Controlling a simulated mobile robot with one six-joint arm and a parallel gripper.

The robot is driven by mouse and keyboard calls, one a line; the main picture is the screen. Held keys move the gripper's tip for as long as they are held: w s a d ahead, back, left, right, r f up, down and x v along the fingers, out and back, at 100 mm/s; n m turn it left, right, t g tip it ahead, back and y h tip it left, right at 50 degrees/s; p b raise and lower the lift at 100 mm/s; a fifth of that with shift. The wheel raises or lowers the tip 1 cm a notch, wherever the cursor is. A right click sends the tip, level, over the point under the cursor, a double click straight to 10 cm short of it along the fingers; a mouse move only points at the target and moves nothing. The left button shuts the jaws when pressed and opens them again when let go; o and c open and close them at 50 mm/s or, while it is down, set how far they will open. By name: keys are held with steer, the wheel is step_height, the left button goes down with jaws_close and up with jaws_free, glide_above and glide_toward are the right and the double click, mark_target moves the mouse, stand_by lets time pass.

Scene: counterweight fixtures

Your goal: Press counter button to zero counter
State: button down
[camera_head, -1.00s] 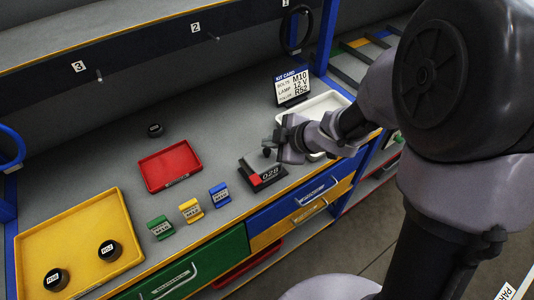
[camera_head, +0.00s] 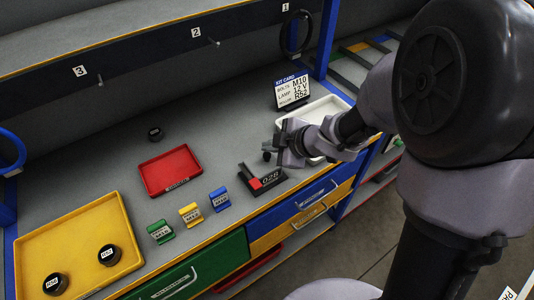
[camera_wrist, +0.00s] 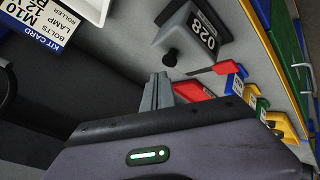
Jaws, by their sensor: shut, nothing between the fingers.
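The counter (camera_head: 271,180) is a dark box near the front edge of the bench, with a white readout that reads 028. A red part, which may be its button, shows on its left side (camera_head: 254,183). In the wrist view the counter (camera_wrist: 207,37) is at the top, with a round black knob (camera_wrist: 170,57) on its near side. My gripper (camera_head: 270,152) is just behind and above the counter in the head view. In the wrist view its closed fingers (camera_wrist: 160,78) point at the knob, apart from it as far as I can tell. They hold nothing.
Small blue (camera_head: 219,199), yellow (camera_head: 190,214) and green (camera_head: 160,231) holders stand left of the counter. A red tray (camera_head: 170,166) and yellow tray (camera_head: 35,233) are further left. A kit card (camera_head: 292,90) and white tray (camera_head: 328,108) are behind my gripper.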

mark_target(270, 157)
stand_by(0.8)
steer(key=shift+f, duration=0.45)
steer(key=shift+f+b, duration=0.85)
steer(key=shift+b, duration=0.1)
stand_by(0.6)
steer(key=shift+r, duration=0.15)
steer(key=shift+r+p, duration=1.15)
steer(key=shift+p, duration=0.25)
step_height(270, 157, up, 5)
steer(key=p, duration=0.5)
steer(key=shift+r, duration=0.1)
